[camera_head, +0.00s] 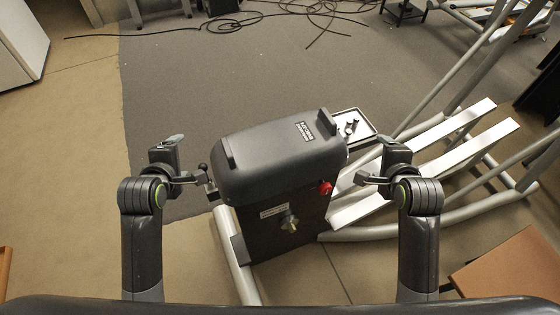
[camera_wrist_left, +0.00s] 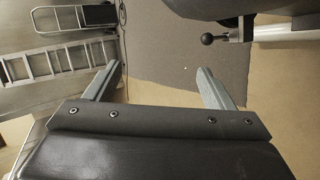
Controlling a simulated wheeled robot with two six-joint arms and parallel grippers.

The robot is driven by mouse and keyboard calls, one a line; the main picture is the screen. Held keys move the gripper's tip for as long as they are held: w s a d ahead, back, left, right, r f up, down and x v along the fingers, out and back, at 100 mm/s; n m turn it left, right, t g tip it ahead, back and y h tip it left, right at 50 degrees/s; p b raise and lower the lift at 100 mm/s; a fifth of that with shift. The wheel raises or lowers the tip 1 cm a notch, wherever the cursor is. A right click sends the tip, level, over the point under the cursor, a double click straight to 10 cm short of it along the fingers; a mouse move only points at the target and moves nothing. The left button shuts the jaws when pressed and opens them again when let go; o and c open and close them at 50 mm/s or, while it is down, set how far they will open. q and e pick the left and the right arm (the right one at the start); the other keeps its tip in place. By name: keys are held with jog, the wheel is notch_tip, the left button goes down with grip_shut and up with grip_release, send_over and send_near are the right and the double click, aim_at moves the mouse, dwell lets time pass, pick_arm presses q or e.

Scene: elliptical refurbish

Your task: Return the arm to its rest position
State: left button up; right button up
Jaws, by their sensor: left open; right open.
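My left gripper (camera_head: 183,162) is open and empty at the left of the elliptical's dark housing (camera_head: 272,160). Its two fingers stand wide apart in the left wrist view (camera_wrist_left: 159,72), with only floor between them. A ball-ended lever (camera_head: 203,169) on the machine's left side is close to it in the head view; in the left wrist view the ball (camera_wrist_left: 207,39) is beyond the right finger, apart from it. My right gripper (camera_head: 369,171) is open at the right of the housing, and I see nothing held in it. Both forearms point forward, away from me.
A red knob (camera_head: 325,187) sticks out of the housing's right side. A small tray (camera_head: 371,122) with metal parts lies behind it. Pale pedal rails (camera_head: 440,135) and grey tubes fill the right. A brown board (camera_head: 508,262) is at front right. Floor at left is clear.

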dwell(0.3)
